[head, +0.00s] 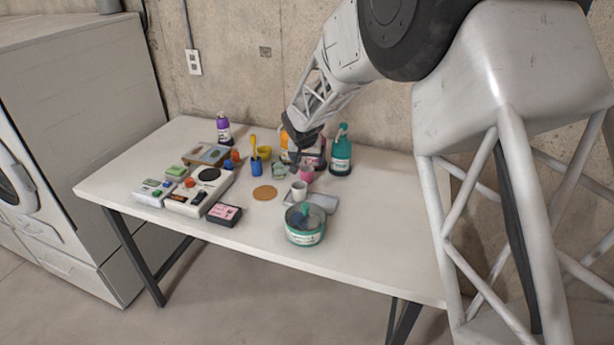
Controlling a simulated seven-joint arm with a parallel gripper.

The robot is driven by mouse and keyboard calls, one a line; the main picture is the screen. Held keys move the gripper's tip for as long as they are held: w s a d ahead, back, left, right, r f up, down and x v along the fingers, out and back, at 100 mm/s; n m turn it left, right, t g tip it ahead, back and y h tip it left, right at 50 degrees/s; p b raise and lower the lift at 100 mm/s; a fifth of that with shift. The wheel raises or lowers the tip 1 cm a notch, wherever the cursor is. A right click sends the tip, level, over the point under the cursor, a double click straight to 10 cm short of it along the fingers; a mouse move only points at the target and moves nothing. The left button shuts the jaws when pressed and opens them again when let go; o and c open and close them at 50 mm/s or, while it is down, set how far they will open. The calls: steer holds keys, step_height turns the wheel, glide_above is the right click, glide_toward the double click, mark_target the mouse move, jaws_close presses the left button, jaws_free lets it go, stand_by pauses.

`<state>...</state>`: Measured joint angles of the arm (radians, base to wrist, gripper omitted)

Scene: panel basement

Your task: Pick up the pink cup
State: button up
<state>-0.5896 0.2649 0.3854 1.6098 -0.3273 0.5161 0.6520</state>
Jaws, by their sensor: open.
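The pink cup (307,174) is a small rounded pink thing on the white table (350,238), right of the table's middle toward the back. My gripper (295,156) hangs above and slightly left of it, pointing down. It is open, and the dark fingers are small in the head view. I cannot tell whether a finger touches anything. A white cup (299,190) stands just in front of the pink cup. A grey-green small pot (279,169) sits to its left, close below the gripper.
A teal bottle (341,155) stands right of the pink cup. A teal-labelled tub (305,225) and a grey tray-like thing (323,202) are in front. A brown disc (265,192) and blue holder (257,166) are left. The table's right side is clear.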

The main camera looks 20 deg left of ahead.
mark_target(306, 170)
steer(key=shift+a+f, duration=0.3)
steer(key=shift+a, duration=0.2)
steer(key=shift+w+f, duration=0.1)
steer(key=shift+x, duration=1.2)
steer(key=shift+d+x, duration=0.2)
steer(key=shift+x, duration=2.4)
steer(key=c, duration=1)
